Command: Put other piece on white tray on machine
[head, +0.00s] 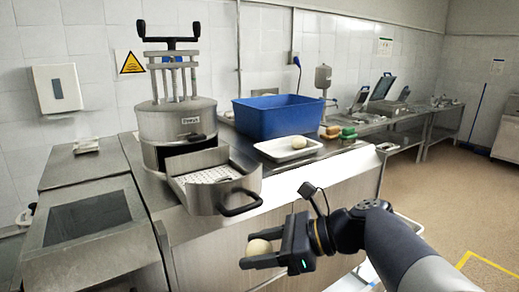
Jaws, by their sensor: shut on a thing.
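My gripper (272,257) is shut on a round, pale, dough-like piece (259,248) in front of the counter, below and to the right of the machine's open drawer. Another pale piece (298,142) lies on the white tray (267,150), which rests on the steel counter right of the machine. The steel machine (165,121) has a cylindrical body and a black crank handle on top. Its perforated drawer (213,200) is pulled out, with a black handle (241,205) at its front. I see no piece in the drawer.
A blue bin (277,117) stands behind the white tray. Green and orange sponges (340,132) lie right of the tray. The counter edge (330,158) lies between my gripper and the tray. Open floor (455,200) is at the right.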

